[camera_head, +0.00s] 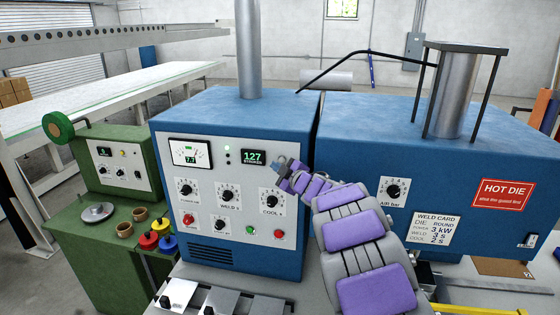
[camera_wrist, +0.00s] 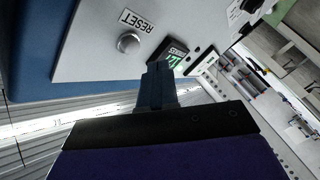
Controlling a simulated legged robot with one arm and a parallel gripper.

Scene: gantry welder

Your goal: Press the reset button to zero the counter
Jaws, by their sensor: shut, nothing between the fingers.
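The counter (camera_head: 253,157) on the blue cabinet's white front panel reads 127 with "STROKES" below. In the wrist view, the counter's green display (camera_wrist: 174,58) is partly covered by my fingertips. The reset button (camera_wrist: 128,42) is a round silver-grey button beside a "RESET" label (camera_wrist: 138,20). It lies up and left of my fingertips in that view, with a visible gap between them in the picture.
The panel (camera_head: 210,212) carries several black knobs, a meter (camera_head: 190,153), a red button (camera_head: 189,219) and small coloured lamps below. A green cabinet (camera_head: 95,240) stands left. A second blue cabinet (camera_head: 440,150) with a hot-die sign (camera_head: 502,194) stands right.

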